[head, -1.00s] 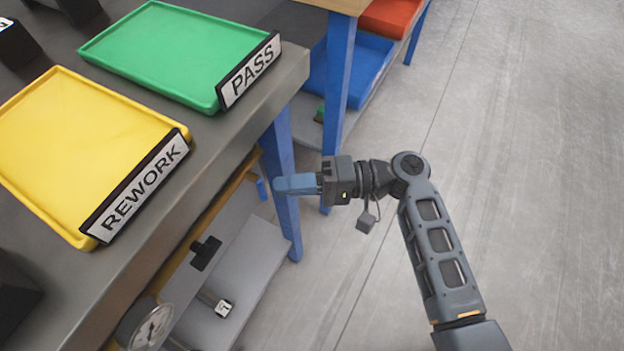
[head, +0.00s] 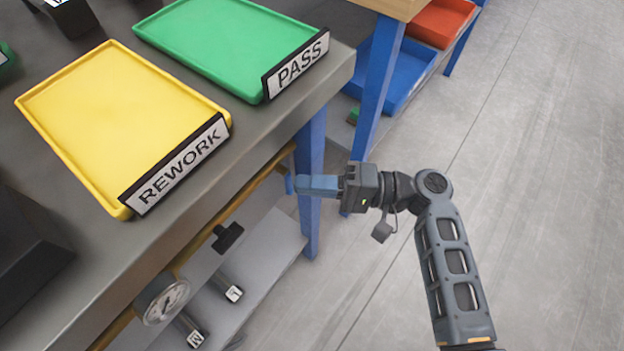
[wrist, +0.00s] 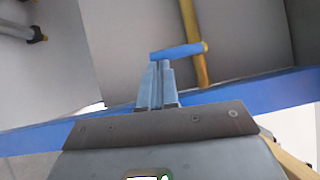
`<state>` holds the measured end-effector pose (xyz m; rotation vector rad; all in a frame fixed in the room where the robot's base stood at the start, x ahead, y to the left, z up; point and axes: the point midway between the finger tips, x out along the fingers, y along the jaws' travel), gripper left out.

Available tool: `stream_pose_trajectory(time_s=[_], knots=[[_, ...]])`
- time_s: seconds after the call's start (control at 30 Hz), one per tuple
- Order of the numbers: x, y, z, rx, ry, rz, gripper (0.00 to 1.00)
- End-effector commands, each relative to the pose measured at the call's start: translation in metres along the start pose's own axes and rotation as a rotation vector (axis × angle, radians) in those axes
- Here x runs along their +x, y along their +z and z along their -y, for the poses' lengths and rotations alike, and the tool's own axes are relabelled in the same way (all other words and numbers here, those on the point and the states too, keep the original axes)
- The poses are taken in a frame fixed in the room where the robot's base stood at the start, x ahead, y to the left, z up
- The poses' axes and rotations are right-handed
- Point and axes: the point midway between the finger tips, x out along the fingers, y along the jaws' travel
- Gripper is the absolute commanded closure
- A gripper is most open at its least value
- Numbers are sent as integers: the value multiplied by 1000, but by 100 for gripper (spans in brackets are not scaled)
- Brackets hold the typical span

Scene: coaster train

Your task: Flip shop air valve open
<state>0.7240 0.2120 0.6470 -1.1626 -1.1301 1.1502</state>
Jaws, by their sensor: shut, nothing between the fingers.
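The shop air valve shows as a blue lever (wrist: 180,51) on a yellow pipe (wrist: 197,60) in the wrist view. The lever lies crosswise to the pipe. In the head view a small part of the blue lever (head: 289,182) shows by the bench's blue leg, under the bench edge. My gripper (head: 299,184) is shut and empty, with its blue fingers pointing left at the lever. In the wrist view my fingertips (wrist: 158,64) are at the lever's left part. I cannot tell whether they touch it.
The yellow pipe runs under the bench edge, with a black handle (head: 228,237) and a round gauge (head: 163,300). A blue bench leg (head: 311,215) stands beside my fingers. A yellow REWORK tray (head: 120,120) and green PASS tray (head: 235,45) lie above. Floor at right is clear.

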Motion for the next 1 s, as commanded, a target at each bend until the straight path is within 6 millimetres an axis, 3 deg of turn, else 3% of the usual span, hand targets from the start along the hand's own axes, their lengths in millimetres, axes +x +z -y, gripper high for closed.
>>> stream_pose_trajectory(time_s=[0.47, 1.0], knots=[[6, 9, -6, 147, -95, 1, 100], [23, 34, -10, 566, -374, 2, 100]])
